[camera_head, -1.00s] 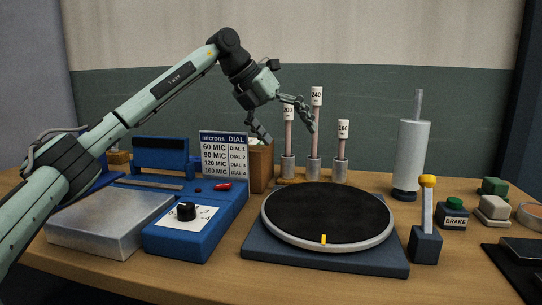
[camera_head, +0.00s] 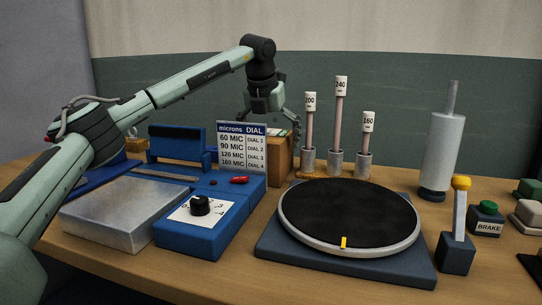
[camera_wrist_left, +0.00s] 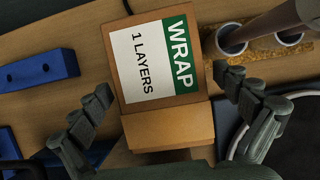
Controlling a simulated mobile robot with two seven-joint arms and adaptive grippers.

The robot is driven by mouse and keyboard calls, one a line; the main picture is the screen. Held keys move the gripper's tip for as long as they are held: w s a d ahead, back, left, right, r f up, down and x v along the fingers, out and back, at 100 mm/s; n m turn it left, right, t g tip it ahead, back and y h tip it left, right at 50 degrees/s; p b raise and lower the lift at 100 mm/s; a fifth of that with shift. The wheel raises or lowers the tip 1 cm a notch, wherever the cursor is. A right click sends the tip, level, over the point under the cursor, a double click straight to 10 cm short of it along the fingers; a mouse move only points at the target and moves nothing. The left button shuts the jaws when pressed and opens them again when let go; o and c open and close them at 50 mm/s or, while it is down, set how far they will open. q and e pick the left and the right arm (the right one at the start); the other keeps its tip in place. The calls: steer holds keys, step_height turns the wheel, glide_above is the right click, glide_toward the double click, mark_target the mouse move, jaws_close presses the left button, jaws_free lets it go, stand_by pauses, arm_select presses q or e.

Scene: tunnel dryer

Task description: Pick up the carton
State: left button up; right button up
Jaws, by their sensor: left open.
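The carton (camera_head: 283,160) is a brown box standing behind the dial sign, partly hidden by it in the head view. In the left wrist view the carton (camera_wrist_left: 168,126) lies between the spread fingers, with a white and green label on it reading "WRAP 1 LAYERS". My left gripper (camera_head: 270,128) is above the carton, pointing down. It is open, with one finger on each side of the carton in the wrist view (camera_wrist_left: 163,95), and a gap shows on both sides. My right gripper is not in view.
The microns dial sign (camera_head: 242,149) stands in front of the carton. Posts labelled 200, 240 and 160 (camera_head: 339,125) stand close on its right. A blue machine (camera_head: 207,227) and a black turntable (camera_head: 348,214) are nearer. A white cylinder (camera_head: 441,155) stands at right.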

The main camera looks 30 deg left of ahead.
arm_select(q)
steer(key=shift+f, duration=0.25)
stand_by(0.5)
steer(key=c, duration=1.8)
steer(key=shift+r, duration=0.15)
steer(key=shift+c, duration=0.6)
